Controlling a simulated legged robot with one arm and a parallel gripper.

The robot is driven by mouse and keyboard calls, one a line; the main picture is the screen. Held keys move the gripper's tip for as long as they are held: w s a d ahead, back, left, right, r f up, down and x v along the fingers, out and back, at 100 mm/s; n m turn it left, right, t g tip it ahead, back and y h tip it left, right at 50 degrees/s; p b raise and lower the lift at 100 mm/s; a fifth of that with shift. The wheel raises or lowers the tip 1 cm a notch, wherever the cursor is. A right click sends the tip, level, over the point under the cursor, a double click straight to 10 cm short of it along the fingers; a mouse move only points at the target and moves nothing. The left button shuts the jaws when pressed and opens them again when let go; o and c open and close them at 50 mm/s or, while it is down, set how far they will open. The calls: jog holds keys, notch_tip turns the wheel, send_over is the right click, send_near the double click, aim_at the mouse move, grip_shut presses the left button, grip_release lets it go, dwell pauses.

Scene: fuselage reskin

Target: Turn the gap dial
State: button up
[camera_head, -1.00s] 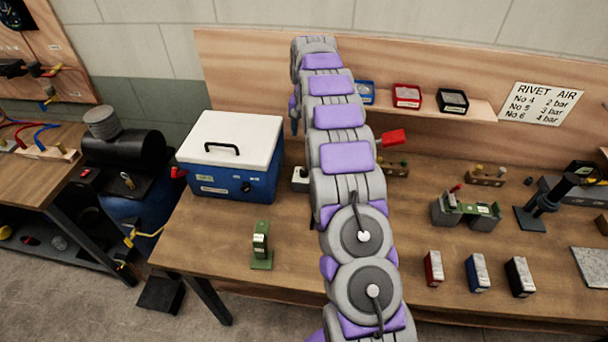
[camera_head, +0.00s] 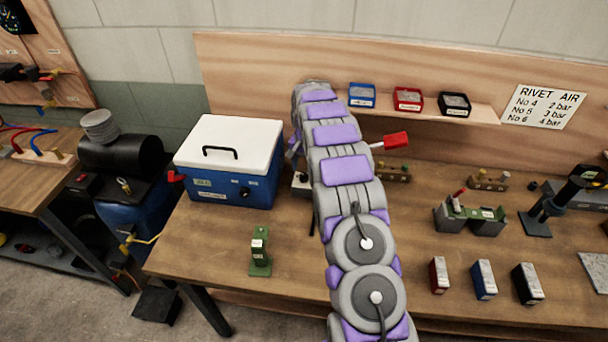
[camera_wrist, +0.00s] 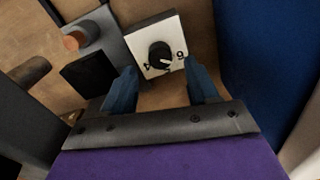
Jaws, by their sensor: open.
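The gap dial (camera_wrist: 161,55) is a round black knob with a white pointer line on a small white plate (camera_wrist: 144,39). The plate carries a 4 at the left and another figure at the right. In the wrist view, my gripper (camera_wrist: 161,82) is open, with one blue finger to each lower side of the dial. The fingers look apart from the knob, and nothing is between them. In the head view the box with the plate (camera_head: 301,184) is partly hidden behind my arm, and the gripper is hidden too.
A blue cool box with a white lid (camera_head: 229,160) stands just left of the dial box; its blue wall (camera_wrist: 250,60) fills the right of the wrist view. A red-handled lever (camera_head: 394,140) stands to the right. A green block (camera_head: 260,252) stands on the bench front.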

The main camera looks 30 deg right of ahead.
aim_at(304, 175)
jog(key=shift+f, duration=1.9)
jog(key=c, duration=1)
jog(key=shift+n+p, duration=0.3)
jog(key=shift+n, duration=0.5)
jog(key=shift+c, duration=0.2)
jog(key=o, duration=1)
jog(key=shift+o, duration=0.2)
jog(key=shift+r, duration=0.15)
